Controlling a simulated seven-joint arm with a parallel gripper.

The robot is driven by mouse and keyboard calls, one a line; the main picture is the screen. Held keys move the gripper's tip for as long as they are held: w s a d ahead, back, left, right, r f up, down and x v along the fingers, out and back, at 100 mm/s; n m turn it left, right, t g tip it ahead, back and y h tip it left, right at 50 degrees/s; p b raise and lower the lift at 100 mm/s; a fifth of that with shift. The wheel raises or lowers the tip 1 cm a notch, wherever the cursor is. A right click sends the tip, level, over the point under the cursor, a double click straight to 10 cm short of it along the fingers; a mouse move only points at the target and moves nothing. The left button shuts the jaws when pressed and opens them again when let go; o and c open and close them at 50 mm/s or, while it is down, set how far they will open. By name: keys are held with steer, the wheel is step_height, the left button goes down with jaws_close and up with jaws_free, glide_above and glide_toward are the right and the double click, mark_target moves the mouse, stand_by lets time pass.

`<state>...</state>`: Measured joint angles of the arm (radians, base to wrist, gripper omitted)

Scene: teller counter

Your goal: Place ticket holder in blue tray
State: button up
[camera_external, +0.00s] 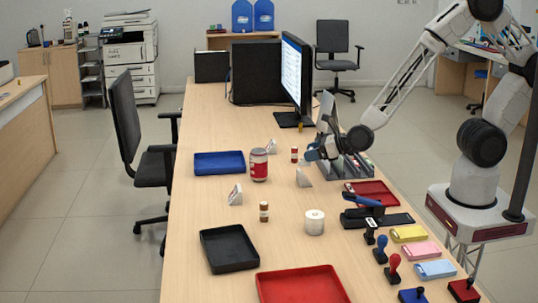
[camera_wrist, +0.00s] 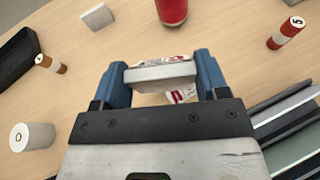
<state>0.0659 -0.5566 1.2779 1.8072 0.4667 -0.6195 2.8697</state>
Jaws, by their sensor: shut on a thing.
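My gripper (camera_external: 318,152) is above the counter, left of the grey slotted rack. In the wrist view its blue fingers (camera_wrist: 160,76) are shut on a pale grey-white piece (camera_wrist: 160,73), which looks like the ticket holder. Red-and-white print shows just beyond and below it. In the external view a small white wedge (camera_external: 304,177) shows just below the fingers; I cannot tell whether it is the held piece. The blue tray (camera_external: 219,163) lies empty on the counter's far left side, left of the gripper. It is not seen in the wrist view.
A red-labelled jar (camera_external: 259,165) stands between the tray and my gripper. Small bottles (camera_external: 294,155) (camera_external: 264,211), white printed wedges (camera_external: 236,195) (camera_external: 271,147) and a paper roll (camera_external: 314,222) stand nearby. The slotted rack (camera_external: 356,168) is close right. Black (camera_external: 229,250) and red trays (camera_external: 300,285) lie nearer.

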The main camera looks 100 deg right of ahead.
steer(key=w+d+m+g+h, duration=0.1)
steer(key=w+d, duration=0.3)
steer(key=d, duration=0.5)
steer(key=w+d+m+g+h, duration=0.2)
steer(key=w+d+m+h, duration=0.1)
steer(key=d, duration=0.6)
steer(key=shift+w+d+r+m+h, duration=0.25)
steer(key=shift+w+m+h, duration=0.2)
steer(key=shift+w, duration=0.55)
steer(key=shift+w+d, duration=0.1)
glide_above(238, 163)
steer(key=shift+d+f, duration=0.15)
steer(key=shift+f, duration=0.65)
steer(key=shift+f, duration=1.75)
steer(key=shift+f, duration=0.6)
steer(key=o, duration=1)
